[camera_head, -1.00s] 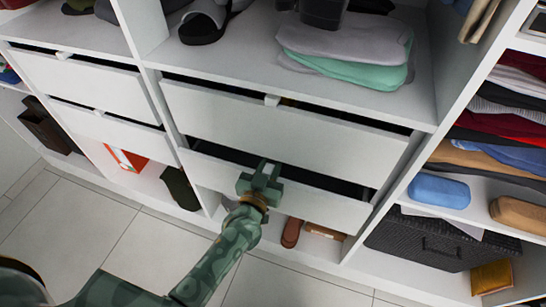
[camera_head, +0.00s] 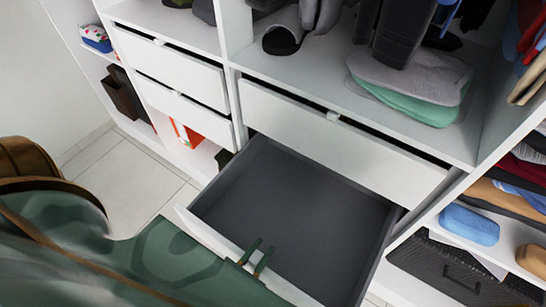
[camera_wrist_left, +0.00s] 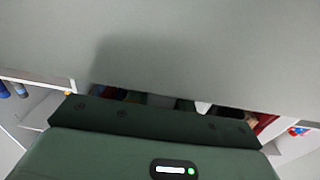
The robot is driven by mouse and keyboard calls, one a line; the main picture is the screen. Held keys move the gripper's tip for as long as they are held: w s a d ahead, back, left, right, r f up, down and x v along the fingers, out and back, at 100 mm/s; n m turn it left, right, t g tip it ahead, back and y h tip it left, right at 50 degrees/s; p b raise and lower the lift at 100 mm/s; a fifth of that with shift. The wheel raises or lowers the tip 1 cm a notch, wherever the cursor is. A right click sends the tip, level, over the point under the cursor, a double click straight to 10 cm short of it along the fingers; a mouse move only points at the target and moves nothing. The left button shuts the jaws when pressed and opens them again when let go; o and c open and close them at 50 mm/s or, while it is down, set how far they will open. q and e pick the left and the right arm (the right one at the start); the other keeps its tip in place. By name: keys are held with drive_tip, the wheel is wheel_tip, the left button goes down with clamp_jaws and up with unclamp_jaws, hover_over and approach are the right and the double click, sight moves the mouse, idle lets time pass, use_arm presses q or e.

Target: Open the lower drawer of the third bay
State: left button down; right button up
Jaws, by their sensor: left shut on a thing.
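The lower drawer (camera_head: 290,205) is pulled well out in the head view. Its grey inside shows and looks empty. My left gripper (camera_head: 257,256) is at the drawer's white front, with its two green fingertips showing over the top edge. It is shut on the drawer front or its handle; my arm hides the exact grip. In the left wrist view a flat pale surface (camera_wrist_left: 170,45), probably the drawer front, fills the upper part, close to the gripper body. My right gripper is not in view.
The closed-looking upper drawer (camera_head: 330,135) is just above. Folded grey and green clothes (camera_head: 415,85) and shoes lie on the shelf over it. At right are a blue case (camera_head: 470,224) and a dark basket (camera_head: 445,272). Tiled floor (camera_head: 115,180) is free at left.

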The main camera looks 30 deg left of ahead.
use_arm(q)
drive_tip(key=shift+s, duration=1)
drive_tip(key=c, duration=1.2)
unclamp_jaws()
drive_tip(key=s+b, duration=0.1)
drive_tip(key=s, duration=1.5)
drive_tip(key=shift+s+a, duration=0.2)
drive_tip(key=shift+a, duration=0.1)
